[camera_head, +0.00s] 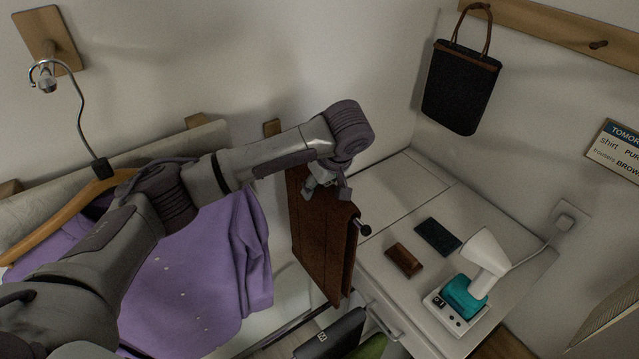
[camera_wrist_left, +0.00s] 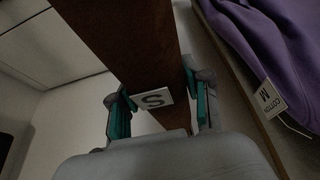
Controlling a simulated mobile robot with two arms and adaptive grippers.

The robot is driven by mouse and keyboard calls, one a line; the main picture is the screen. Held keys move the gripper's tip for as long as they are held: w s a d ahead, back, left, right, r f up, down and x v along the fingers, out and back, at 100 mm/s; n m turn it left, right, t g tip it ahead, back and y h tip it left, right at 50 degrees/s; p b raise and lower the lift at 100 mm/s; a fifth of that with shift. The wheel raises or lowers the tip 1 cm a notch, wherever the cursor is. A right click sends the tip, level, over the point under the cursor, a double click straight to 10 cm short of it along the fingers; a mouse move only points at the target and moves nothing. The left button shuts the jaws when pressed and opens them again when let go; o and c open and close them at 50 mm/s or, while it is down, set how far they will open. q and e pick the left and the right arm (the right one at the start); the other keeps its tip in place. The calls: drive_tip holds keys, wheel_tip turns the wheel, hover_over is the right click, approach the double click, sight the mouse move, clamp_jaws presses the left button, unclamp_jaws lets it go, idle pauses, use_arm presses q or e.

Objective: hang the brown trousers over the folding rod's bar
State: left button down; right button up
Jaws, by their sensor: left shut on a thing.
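The brown trousers (camera_head: 322,250) hang in a narrow fold in the middle of the head view, left of the white desk. The folding rod's dark bar end (camera_head: 363,229) sticks out at the right by the trousers' upper edge; the rest of the bar is hidden. My left gripper (camera_head: 327,188) is at the top of the trousers and shut on them. In the left wrist view, its teal-padded fingers (camera_wrist_left: 158,92) stand on either side of the brown cloth (camera_wrist_left: 125,35), with a white "S" tag (camera_wrist_left: 153,99) between them. My right gripper is not in view.
A black bag (camera_head: 460,85) hangs behind. A dark item (camera_head: 332,337) is below the trousers.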

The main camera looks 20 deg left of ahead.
use_arm(q)
drive_tip(key=shift+r, duration=0.1)
drive_tip(key=shift+c, duration=2.1)
unclamp_jaws()
